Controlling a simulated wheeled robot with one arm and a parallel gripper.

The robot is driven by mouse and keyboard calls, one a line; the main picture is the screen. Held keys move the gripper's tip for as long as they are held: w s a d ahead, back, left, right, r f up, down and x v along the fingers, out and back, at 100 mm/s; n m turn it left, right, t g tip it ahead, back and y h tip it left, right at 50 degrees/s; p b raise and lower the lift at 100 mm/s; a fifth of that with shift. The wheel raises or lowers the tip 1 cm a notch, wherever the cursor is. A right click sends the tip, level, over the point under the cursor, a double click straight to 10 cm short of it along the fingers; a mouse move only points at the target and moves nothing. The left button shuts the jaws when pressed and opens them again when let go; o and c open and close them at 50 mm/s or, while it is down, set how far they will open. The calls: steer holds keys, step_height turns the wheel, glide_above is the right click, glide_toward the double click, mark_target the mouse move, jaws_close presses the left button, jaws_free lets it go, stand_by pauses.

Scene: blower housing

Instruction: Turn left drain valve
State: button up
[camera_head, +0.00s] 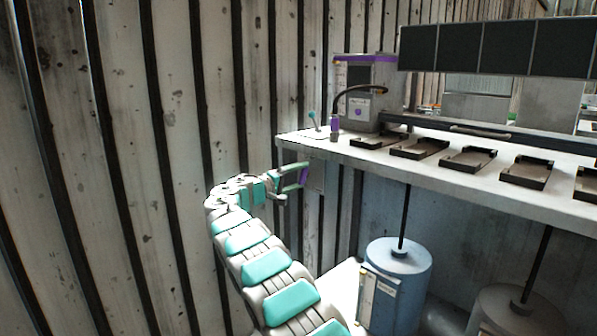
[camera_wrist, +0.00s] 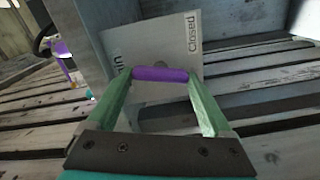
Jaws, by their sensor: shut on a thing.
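The left drain valve shows as a purple handle (camera_wrist: 160,74), a short bar lying nearly level across the wrist view.
The white bench (camera_head: 450,170) extends right above my gripper, with several dark trays on top. A grey and purple machine (camera_head: 362,90) stands on its left end. A blue cylinder (camera_head: 400,270) stands below. A slatted wall (camera_head: 130,130) is close on the left.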

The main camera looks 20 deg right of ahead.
steer(key=shift+n+p, duration=0.35)
steer(key=shift+n, duration=0.25)
steer(key=o, duration=1.1)
steer(key=shift+o, duration=0.2)
steer(key=shift+a, duration=0.1)
steer(key=b+v, duration=0.1)
steer(key=v, duration=0.6)
steer(key=shift+a, duration=0.35)
steer(key=shift+s, duration=0.15)
